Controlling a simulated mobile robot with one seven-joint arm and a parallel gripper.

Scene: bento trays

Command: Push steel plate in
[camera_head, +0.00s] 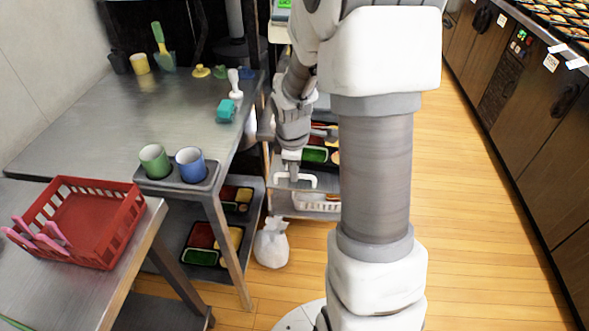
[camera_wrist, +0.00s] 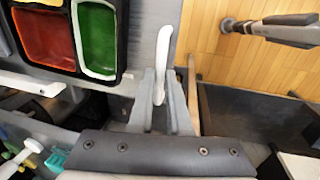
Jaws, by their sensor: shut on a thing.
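A grey steel plate (camera_wrist: 143,40) shows in the wrist view with a black bento tray (camera_wrist: 123,55) on it. The tray has red and green compartments. My gripper (camera_wrist: 160,82) is shut on a white handle (camera_wrist: 164,48) at the plate's edge. In the head view my gripper (camera_head: 294,172) is low, in front of the shelf unit, with the white handle (camera_head: 309,180) at its fingers. My arm hides much of the shelf there. I cannot tell how far the plate sticks out.
A steel table (camera_head: 90,115) with cups and a red basket (camera_head: 128,238) stand left. A white bag (camera_head: 271,245) sits on the floor near my gripper. A white basket (camera_head: 317,203) is low on the shelf unit. The wooden floor (camera_head: 470,230) at right is clear.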

